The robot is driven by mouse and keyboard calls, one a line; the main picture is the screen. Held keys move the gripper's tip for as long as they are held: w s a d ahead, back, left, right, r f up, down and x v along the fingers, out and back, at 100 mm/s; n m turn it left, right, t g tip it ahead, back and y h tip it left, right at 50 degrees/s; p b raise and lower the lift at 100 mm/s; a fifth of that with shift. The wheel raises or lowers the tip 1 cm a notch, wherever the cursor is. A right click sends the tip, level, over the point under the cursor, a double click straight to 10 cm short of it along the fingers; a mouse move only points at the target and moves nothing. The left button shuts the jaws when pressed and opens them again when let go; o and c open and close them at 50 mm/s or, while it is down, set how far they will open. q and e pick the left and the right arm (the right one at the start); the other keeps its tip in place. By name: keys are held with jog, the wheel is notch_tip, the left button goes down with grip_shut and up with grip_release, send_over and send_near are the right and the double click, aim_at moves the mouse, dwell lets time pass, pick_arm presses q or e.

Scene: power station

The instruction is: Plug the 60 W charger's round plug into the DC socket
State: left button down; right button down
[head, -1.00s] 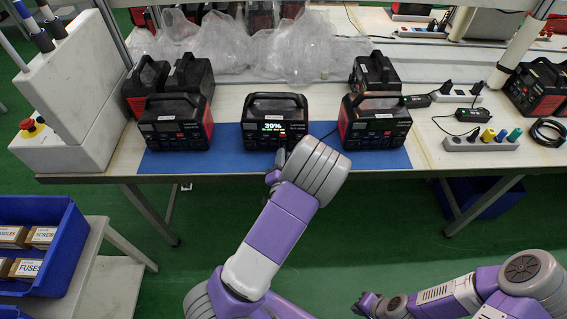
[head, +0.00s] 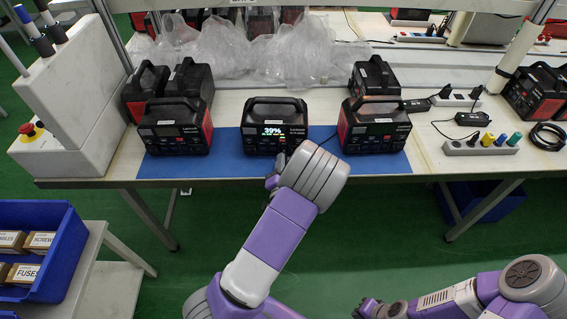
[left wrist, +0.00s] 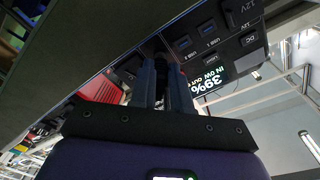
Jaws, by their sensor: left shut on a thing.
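The middle power station (head: 274,112) stands on the blue mat, its lit display reading 39%. In the left wrist view its front panel appears upside down, with the display (left wrist: 212,78), USB ports and a port labelled DC (left wrist: 249,40). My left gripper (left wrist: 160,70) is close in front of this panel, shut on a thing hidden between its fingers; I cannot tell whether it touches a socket. In the head view my left forearm hides the fingertips. Two black charger bricks (head: 415,104) (head: 472,119) lie at the right; their ratings are unreadable. My right gripper (head: 366,309) is low, off the table.
Other power stations stand left (head: 176,125) and right (head: 375,124) on the blue mat (head: 220,165). A power strip (head: 480,147) with plugs and a coiled black cable (head: 548,134) lie at the right. Plastic bags (head: 285,52) lie behind. A blue bin (head: 62,265) is at lower left.

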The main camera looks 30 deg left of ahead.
pick_arm(q)
jog(key=shift+w+a, duration=0.2)
jog(key=shift+w, duration=0.2)
jog(key=shift+w, duration=0.15)
dwell(0.4)
jog(key=shift+w+a, duration=0.15)
dwell(0.5)
jog(key=c, duration=1.1)
grip_release()
jog(key=shift+o, duration=0.4)
jog(key=shift+f, duration=0.1)
jog(key=p+v, duration=0.2)
jog(key=v, duration=0.5)
jog(key=shift+s, duration=0.3)
